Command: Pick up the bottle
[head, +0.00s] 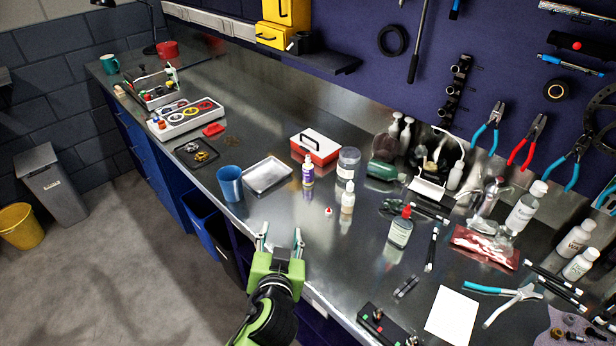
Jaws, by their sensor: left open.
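Several bottles stand on the metal workbench (330,270) in the head view; I cannot tell which one the task means. A small purple-labelled bottle (308,172) is upright beside the red and white box. A small white bottle (347,198) stands to its right. A bottle with a red cap (400,230) stands further right. A clear bottle with a white cap (525,208) and two pale bottles (577,240) are at the right. My left gripper (281,236) is open and empty at the bench's front edge, apart from all the bottles. My right gripper is not in view.
A blue cup (231,183), a metal tray (267,176), a red and white box (315,147) and a clear jar (348,163) stand nearby. Bare bench surrounds the small red-topped item (328,211).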

